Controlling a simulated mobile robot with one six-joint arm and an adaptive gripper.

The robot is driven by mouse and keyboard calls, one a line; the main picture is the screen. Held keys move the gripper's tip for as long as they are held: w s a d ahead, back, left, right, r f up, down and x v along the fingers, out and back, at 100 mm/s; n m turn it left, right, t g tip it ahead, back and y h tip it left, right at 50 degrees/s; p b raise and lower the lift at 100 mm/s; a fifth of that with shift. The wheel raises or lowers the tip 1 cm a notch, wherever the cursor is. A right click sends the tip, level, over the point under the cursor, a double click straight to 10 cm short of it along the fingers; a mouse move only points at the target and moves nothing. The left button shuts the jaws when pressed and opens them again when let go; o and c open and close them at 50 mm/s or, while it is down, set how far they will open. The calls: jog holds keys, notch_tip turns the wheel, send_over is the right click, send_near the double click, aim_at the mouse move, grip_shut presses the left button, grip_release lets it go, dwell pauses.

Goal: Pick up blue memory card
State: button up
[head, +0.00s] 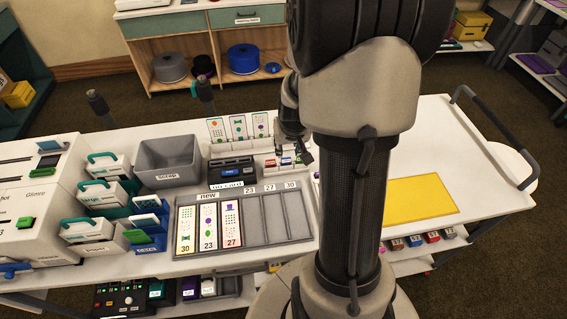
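A small blue piece (286,161), which looks like the blue memory card, sits in a white holder (262,174) on the white table. A small red piece (270,163) is just to its left. My gripper (296,150) hangs just above and to the right of the blue piece, close to the holder. My arm partly hides the right side of the holder. The fingers are dark and small here, so I cannot tell whether they are open or shut, or whether they touch anything.
Three picture cards (238,127) stand behind the holder. A grey bin (168,168) and a black device (231,171) are to the left. A grey slotted tray (262,241) holding three cards lies in front. A yellow mat (412,199) lies at right, with bare tabletop around it.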

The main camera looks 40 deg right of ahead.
jog(key=b, duration=0.1)
send_over(286, 158)
jog(key=s+a, duration=0.1)
jog(key=s, duration=0.1)
notch_tip(286, 158, down, 5)
jog(key=b+x, duration=0.3)
jog(key=x, duration=0.1)
jog(key=shift+a+f, duration=0.1)
jog(key=shift+f, duration=0.1)
jog(key=shift+w+f, duration=0.15)
jog(key=shift+f, duration=0.1)
jog(key=shift+r, duration=0.1)
jog(key=shift+c, duration=0.2)
jog(key=shift+c, duration=1.4)
notch_tip(286, 158, up, 20)
jog(key=p, duration=0.7)
